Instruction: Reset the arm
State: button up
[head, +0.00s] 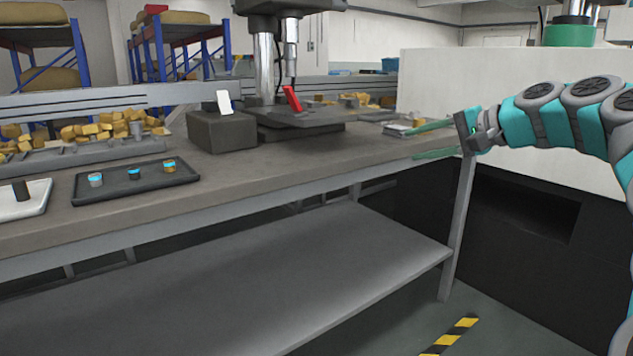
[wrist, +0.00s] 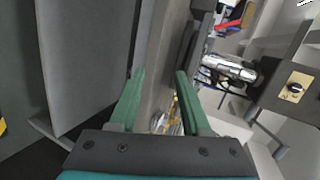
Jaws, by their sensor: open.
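My arm reaches in from the right in the head view, with my gripper (head: 413,144) at the right end of the workbench (head: 330,168). Its two green fingers point left and are spread apart. In the wrist view my gripper (wrist: 160,76) is also open, with nothing held between the fingers. The bench edge lies beyond the fingertips there. I cannot tell the exact gap between the fingers and the bench.
A press (head: 265,70) with a red handle (head: 292,98) stands on the bench. A dark tray (head: 140,196) with three small blue-topped parts and a white tray (head: 38,208) lie at left. A lower shelf (head: 230,280) runs below. Floor at lower right is clear.

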jog(key=s+a+f+n+g+h+p, duration=0.1)
jog(key=s+a+f+n+g+h, duration=0.15)
jog(key=s+a+f, duration=0.55)
jog(key=s+a+f+n+g+h+p, duration=0.15)
jog(key=s+a+f+n+g, duration=0.3)
jog(key=s, duration=0.45)
jog(key=s+d+f+g+h+p, duration=0.1)
jog(key=s+d+f+h, duration=0.1)
jog(key=s+f, duration=0.3)
jog(key=s+d+f+g+h+p, duration=0.1)
jog(key=s+f, duration=0.5)
jog(key=s, duration=0.7)
jog(key=s+d+f+n+g+h, duration=0.1)
jog(key=s+d+f+g+h, duration=0.1)
jog(key=s+d+f, duration=0.2)
jog(key=s+f, duration=0.2)
jog(key=s, duration=0.2)
jog(key=shift+s+f+h+p, duration=0.25)
jog(key=shift+s+h+p, duration=0.05)
jog(key=shift+s+p, duration=0.1)
